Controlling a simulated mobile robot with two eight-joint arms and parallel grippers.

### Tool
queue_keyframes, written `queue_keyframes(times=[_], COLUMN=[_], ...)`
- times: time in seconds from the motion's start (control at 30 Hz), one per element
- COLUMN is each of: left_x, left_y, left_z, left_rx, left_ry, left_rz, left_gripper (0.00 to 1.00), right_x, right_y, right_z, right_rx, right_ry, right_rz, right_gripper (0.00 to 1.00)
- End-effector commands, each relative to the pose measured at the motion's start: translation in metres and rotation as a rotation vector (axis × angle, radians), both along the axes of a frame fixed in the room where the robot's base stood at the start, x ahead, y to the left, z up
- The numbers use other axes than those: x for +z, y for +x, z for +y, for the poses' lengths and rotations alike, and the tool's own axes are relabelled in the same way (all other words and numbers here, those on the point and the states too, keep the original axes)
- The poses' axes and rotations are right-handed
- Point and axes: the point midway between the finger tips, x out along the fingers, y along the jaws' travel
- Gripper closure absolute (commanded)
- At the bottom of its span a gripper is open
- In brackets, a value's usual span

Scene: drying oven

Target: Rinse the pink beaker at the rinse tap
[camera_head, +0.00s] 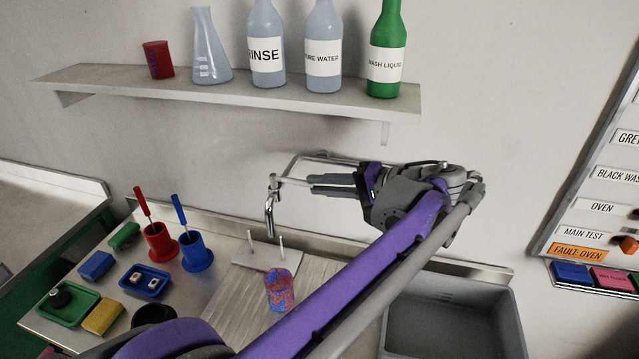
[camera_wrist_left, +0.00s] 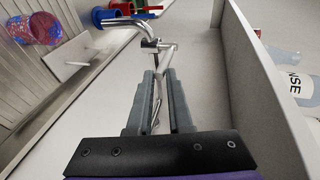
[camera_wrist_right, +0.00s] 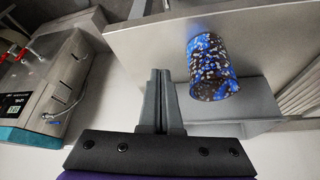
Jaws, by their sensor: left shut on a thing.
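The pink beaker (camera_head: 279,289), patterned in pink and blue, stands on the ribbed draining board, in front of the rinse tap (camera_head: 270,215). It also shows at the upper left of the left wrist view (camera_wrist_left: 35,28). The tap is a bent chrome pipe with a thin metal rod (camera_wrist_left: 158,88). My left gripper (camera_head: 318,184) is at the tap, shut on that rod, which runs between its fingers. No water shows at the spout. My right gripper (camera_wrist_right: 160,76) is shut and empty in the right wrist view and outside the head view.
A blue speckled beaker (camera_wrist_right: 213,68) is beyond my right gripper. A grey sink basin (camera_head: 450,315) lies at lower right. A wall shelf (camera_head: 230,93) with bottles hangs above the tap. Red (camera_head: 160,243) and blue (camera_head: 195,252) holders and small trays stand at left.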

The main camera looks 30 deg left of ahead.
Motion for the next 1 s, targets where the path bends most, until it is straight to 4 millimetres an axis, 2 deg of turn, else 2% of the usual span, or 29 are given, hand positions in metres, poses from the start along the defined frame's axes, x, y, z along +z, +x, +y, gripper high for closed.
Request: queue_keyframes(times=[0.2,0.23,0.4,0.77,0.87,1.0], left_x=[0.002,0.002,0.001,0.002,0.007,0.017], left_y=[0.001,0.0,0.0,0.001,0.003,0.006], left_z=[0.001,0.001,0.001,-0.004,-0.016,-0.043], left_rx=[0.002,0.002,0.002,0.0,-0.003,-0.003], left_ry=[0.008,0.007,0.005,0.002,0.001,0.001], left_rz=[-0.002,-0.002,-0.001,-0.001,-0.002,-0.002], left_gripper=[1.0,0.77,0.47,0.47,0.47,0.47], right_x=[0.0,0.0,0.0,0.002,0.008,0.021], right_y=[0.0,0.0,0.0,0.0,0.002,0.006], right_z=[0.0,0.0,0.0,0.0,0.0,0.0], right_rx=[0.0,0.0,0.0,0.0,0.0,0.0], right_ry=[0.0,0.0,0.0,0.0,0.0,0.0], right_rz=[0.0,0.0,0.0,-0.001,-0.004,-0.012], right_gripper=[1.0,1.0,1.0,1.0,1.0,1.0])
